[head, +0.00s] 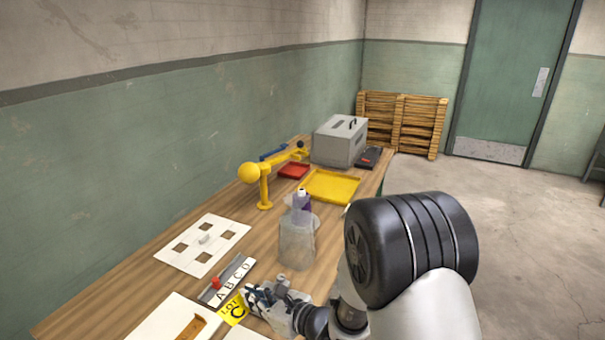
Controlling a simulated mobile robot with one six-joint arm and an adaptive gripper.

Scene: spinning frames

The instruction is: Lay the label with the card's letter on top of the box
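A yellow card (232,311) reading "LOT" and a large C lies near the bottom of the head view. Just beyond it, a dark holder with a red piece carries white labels (234,281) lettered A, B, C and D. My gripper (254,294) is low over the table, right beside the card and the labels' near right end. Its fingers are small and cluttered here, so I cannot tell whether they are open or hold anything. A white surface with a brown strip (192,328), possibly a box top, is cut off by the lower edge.
A clear bottle (297,245) with a purple part stands beyond my gripper. A white plate with square openings (203,245) lies left. Further back are a yellow stand (264,187), yellow tray (331,187), red tray (294,171) and grey case (338,143).

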